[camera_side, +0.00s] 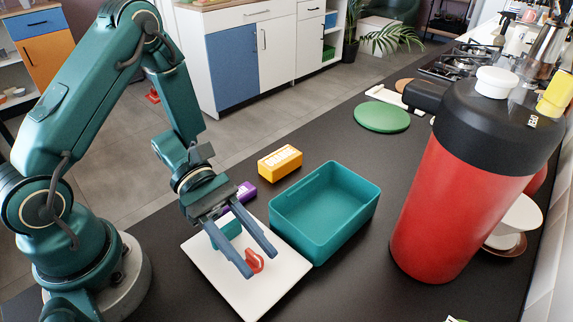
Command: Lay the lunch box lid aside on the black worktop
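The lunch box (313,238) is a teal rectangular tub, open at the top and empty inside as far as I see. A flat white square panel (281,285), which looks like the lid, lies left of the box, close beside it; I cannot tell whether it rests fully on the black worktop (381,160). A small red upright tab (255,262) stands on it. My gripper (259,264) is over the panel, its two blue fingers spread apart with the red tab between their tips. A teal block (225,229) shows partly hidden behind the fingers.
A yellow-orange box (280,163) and a purple block (245,191) lie behind the panel. A large red and black canister (452,190) stands right of the box. A green round disc (381,117) lies farther back. Bare worktop lies between the disc and the box.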

